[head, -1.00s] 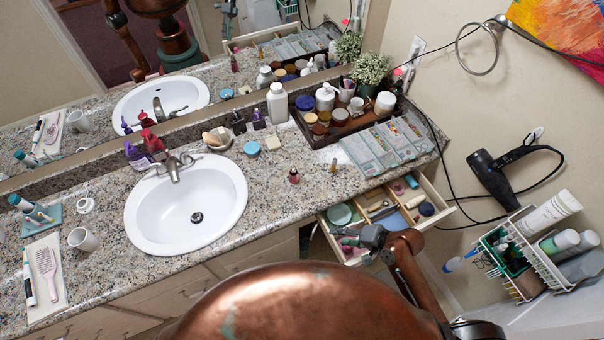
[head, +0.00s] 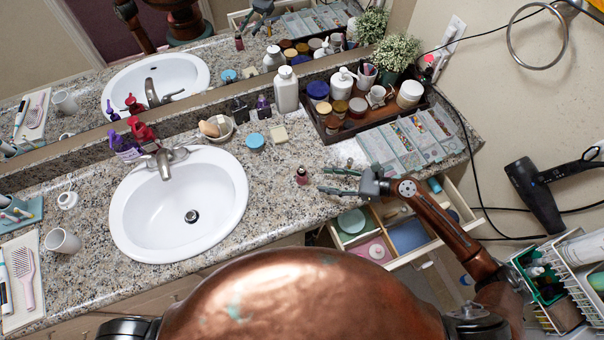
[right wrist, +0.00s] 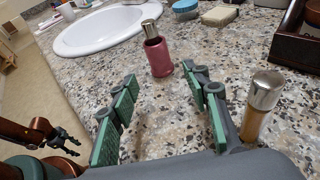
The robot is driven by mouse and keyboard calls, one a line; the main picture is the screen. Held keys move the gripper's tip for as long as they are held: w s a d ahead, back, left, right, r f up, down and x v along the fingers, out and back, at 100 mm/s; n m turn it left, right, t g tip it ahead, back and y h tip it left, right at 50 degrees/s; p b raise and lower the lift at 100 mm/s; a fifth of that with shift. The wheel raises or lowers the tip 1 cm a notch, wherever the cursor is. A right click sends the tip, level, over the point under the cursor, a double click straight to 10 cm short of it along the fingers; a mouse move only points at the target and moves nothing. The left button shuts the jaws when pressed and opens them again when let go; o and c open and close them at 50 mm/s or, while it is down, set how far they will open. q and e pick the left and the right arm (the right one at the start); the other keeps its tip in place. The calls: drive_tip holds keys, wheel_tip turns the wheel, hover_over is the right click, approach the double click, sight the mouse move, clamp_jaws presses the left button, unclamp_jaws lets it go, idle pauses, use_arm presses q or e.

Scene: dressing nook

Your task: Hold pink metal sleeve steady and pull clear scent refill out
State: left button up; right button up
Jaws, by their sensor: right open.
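The pink metal sleeve (head: 302,176) stands upright on the granite counter, right of the sink. In the right wrist view the sleeve stands just beyond the gap between the right fingers (right wrist: 160,80), not touched. My left gripper (right wrist: 66,143) shows small at lower left of that view, apart from everything, its fingers spread.
An amber bottle with a silver cap (right wrist: 259,108) stands close to the right finger's outer side. A blue tub (head: 255,141), a cream block (head: 279,134) and a dark tray (head: 328,139) lie behind. An open drawer (head: 392,262) juts out below my right arm.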

sight(305, 177)
drive_tip(key=b+x, duration=0.1)
drive_tip(key=x, duration=0.4)
drive_tip(key=shift+p+x, duration=0.35)
drive_tip(key=shift+x, duration=0.6)
drive_tip(key=shift+w+a+f, duration=0.1)
drive_tip(key=shift+w+a, duration=0.05)
drive_tip(key=shift+a, duration=0.45)
use_arm(q)
drive_tip(key=shift+w, duration=0.1)
use_arm(e)
drive_tip(key=shift+a+f, duration=0.2)
drive_tip(key=shift+a, duration=0.05)
